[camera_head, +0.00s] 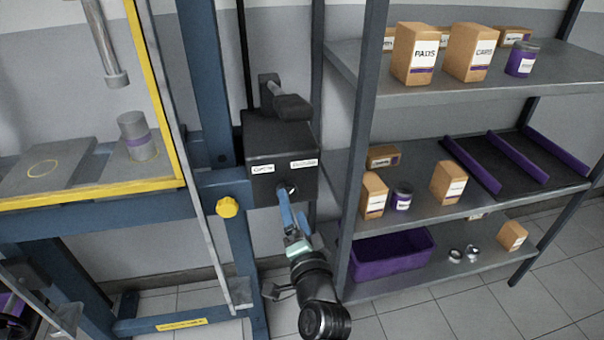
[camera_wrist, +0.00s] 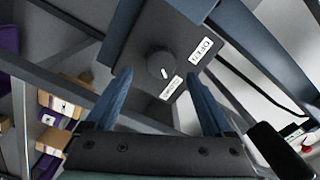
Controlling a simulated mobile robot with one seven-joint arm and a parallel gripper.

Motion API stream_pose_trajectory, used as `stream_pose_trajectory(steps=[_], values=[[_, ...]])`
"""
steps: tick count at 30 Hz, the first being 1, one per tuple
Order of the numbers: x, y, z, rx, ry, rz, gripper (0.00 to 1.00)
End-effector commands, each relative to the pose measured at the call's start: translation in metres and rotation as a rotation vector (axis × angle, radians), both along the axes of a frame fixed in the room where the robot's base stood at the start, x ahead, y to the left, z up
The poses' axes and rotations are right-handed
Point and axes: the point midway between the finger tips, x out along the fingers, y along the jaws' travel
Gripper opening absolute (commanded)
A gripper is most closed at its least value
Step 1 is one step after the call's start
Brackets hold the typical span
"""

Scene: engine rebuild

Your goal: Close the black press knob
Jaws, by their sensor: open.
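The black press knob (camera_wrist: 160,66) is round, with a short white mark, on the face of a black box (camera_head: 280,145) fixed to the press. In the wrist view the labels OPEN (camera_wrist: 201,52) and CLOSED (camera_wrist: 172,88) sit beside it. The white mark slants down and right, roughly toward the CLOSED side; its exact setting is hard to tell. My gripper (camera_head: 291,203) is open, with blue fingers pointing at the box. In the wrist view the knob lies between and beyond the fingertips; I cannot tell whether they touch it. The head view shows the knob partly hidden by the fingers.
A blue press frame (camera_head: 208,80) with a yellow-edged guard (camera_head: 150,60) stands left. A yellow knob (camera_head: 228,207) is on its post. A black lever (camera_head: 290,105) tops the box. A grey shelf (camera_head: 425,205) with boxes and a purple bin (camera_head: 392,262) is close right.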

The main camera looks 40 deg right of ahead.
Motion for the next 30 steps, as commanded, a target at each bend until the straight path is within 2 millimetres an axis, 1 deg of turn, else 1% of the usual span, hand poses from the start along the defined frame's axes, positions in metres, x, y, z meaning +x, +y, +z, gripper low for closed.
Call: stream_pose_trajectory(steps=[1, 6, 12, 15, 20, 30], values=[[-0.009, 0.006, 0.003, -0.001, 0.004, 0.002, 0.87], [-0.035, 0.022, 0.003, -0.001, 0.005, 0.003, 0.87], [-0.06, 0.036, 0.002, -0.001, 0.003, 0.0, 0.87], [-0.068, 0.041, 0.001, 0.001, 0.002, 0.0, 0.87], [-0.073, 0.045, 0.001, 0.001, -0.001, 0.0, 0.87], [-0.073, 0.045, 0.001, 0.001, -0.001, 0.001, 0.87]])
